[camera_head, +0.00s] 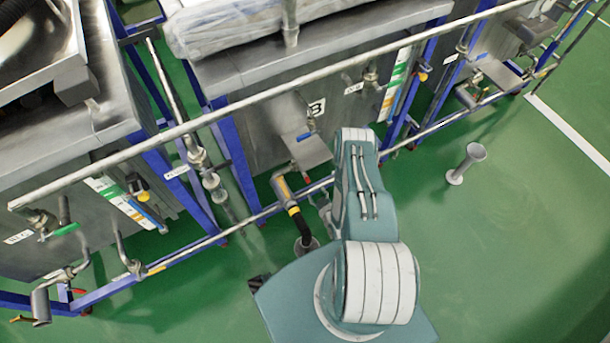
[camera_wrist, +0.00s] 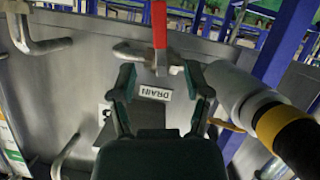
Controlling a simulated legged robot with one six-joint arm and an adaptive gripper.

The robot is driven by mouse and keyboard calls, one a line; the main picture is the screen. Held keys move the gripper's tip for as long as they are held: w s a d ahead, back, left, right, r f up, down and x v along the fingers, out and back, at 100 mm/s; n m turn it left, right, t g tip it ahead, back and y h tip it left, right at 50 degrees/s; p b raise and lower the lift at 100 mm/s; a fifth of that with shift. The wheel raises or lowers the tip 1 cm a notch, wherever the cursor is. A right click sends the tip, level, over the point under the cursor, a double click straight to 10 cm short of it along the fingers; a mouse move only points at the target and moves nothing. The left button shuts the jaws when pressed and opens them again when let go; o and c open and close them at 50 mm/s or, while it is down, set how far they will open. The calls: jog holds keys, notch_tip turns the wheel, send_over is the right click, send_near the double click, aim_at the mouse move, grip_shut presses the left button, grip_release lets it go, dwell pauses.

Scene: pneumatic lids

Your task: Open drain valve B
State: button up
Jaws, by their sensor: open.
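The drain valve has a red lever handle (camera_wrist: 159,25), seen at the top centre of the wrist view. A white DRAIN label (camera_wrist: 154,92) appears upside down just below it on the metal tank. In the head view a small red handle (camera_head: 293,165) shows low on the tank marked B (camera_head: 316,107). My gripper (camera_wrist: 160,74) is open and empty in the wrist view, its two fingers spread either side of the label, with the lever's base between and beyond the fingertips.
A thick pipe with a yellow and black band (camera_wrist: 280,125) lies close on the right of my gripper; it also shows in the head view (camera_head: 287,196). A long rail (camera_head: 240,103) crosses before the tanks. A short floor post (camera_head: 465,163) stands right. Green floor there is mostly clear.

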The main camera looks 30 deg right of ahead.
aim_at(307, 180)
jog(key=x, duration=1)
jog(key=shift+c, duration=0.3)
grip_shut()
